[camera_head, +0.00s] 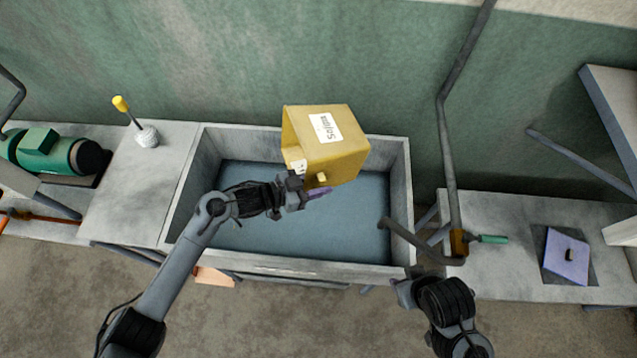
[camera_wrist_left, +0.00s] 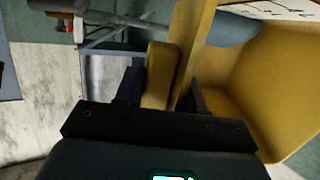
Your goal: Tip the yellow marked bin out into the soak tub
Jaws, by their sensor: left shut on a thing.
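The yellow bin (camera_head: 338,160) has a white label with dark lettering. It is tilted on its side above the soak tub (camera_head: 402,200), with its open end toward the left. My left gripper (camera_head: 305,192) is shut on a yellow grip or wall at the bin's lower edge. In the left wrist view, its fingers (camera_wrist_left: 160,88) close around this part, and the bin (camera_wrist_left: 265,85) fills the right side. The bin's contents cannot be made out. The tub is a wide grey basin with a blue-grey surface inside.
A bench at left holds a ball with a yellow-topped stick (camera_head: 146,136) beside a green motor (camera_head: 50,152). A curved spout (camera_head: 430,255) reaches over the tub's right edge. The right bench holds a green-handled valve (camera_head: 485,238) and a purple pad (camera_head: 567,257).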

